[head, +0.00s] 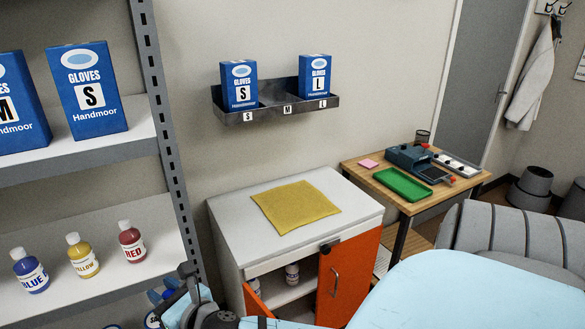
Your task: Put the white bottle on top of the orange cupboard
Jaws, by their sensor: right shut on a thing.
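The orange cupboard (223,245) stands at the centre, with a white top and orange doors. The left door (254,301) stands open, and the right door (347,278) shows its handle. A yellow cloth (296,206) lies flat on the top. Inside are a small white bottle (292,273) and part of another bottle (253,285); I cannot read their labels. My right gripper (182,290) is at the bottom, left of the cupboard and in front of the shelf. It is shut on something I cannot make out. My left gripper is not in view.
The shelf (85,167) at left holds blue, yellow and red bottles (84,257) and glove boxes (88,88). A wall rack (275,108) hangs above the cupboard. A wooden table (375,188) with a green tray (403,184) stands right. The cupboard top is free around the cloth.

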